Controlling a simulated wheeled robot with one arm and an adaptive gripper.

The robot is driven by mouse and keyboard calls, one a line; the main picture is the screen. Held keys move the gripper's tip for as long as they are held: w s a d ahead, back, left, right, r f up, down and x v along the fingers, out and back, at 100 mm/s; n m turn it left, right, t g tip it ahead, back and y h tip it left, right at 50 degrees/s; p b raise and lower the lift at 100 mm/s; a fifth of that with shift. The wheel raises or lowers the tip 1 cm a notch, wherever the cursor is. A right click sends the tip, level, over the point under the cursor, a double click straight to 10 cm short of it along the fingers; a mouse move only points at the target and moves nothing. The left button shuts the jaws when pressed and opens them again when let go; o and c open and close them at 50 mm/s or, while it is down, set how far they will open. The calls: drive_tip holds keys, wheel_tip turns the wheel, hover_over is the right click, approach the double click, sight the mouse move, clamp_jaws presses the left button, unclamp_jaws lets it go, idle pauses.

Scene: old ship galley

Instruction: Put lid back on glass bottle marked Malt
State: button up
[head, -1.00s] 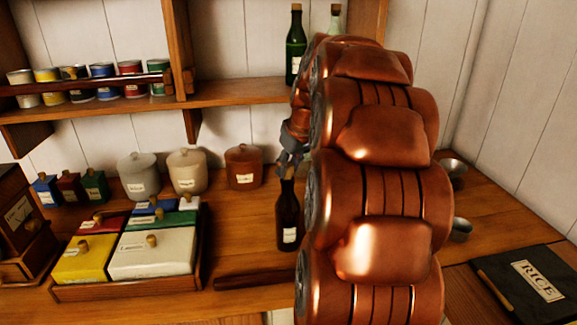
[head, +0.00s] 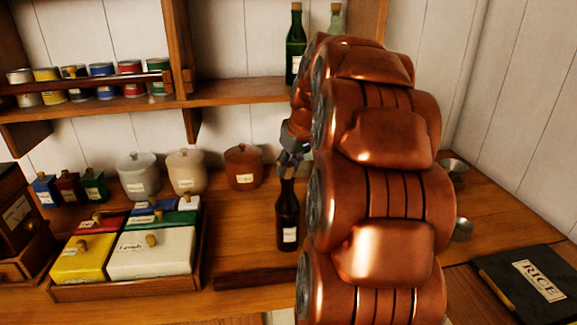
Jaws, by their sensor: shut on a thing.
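A dark brown glass bottle (head: 287,215) with a white label stands upright on the wooden counter, just left of my arm. The label is too small to read. My gripper (head: 288,160) is directly over the bottle's mouth, its fingers pointing down, and is shut on a small lid that is mostly hidden between the fingers. The fingers and the bottle's top are touching or very close; I cannot tell which. My copper arm covers the counter right of the bottle.
A tray (head: 125,290) of coloured boxes lies left of the bottle. Crocks, including a brown one (head: 243,168), stand behind. A green bottle (head: 296,45) is on the shelf (head: 240,93). A RICE book (head: 530,280) lies at right.

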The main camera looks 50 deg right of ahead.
drive_tip(key=shift+b, duration=0.3)
idle(0.5)
drive_tip(key=o, duration=0.8)
drive_tip(key=shift+o, duration=0.3)
drive_tip(key=o, duration=0.5)
drive_tip(key=shift+c, duration=0.2)
drive_tip(key=shift+r, duration=0.15)
drive_tip(key=shift+r+p, duration=0.65)
drive_tip(key=shift+r, duration=2.7)
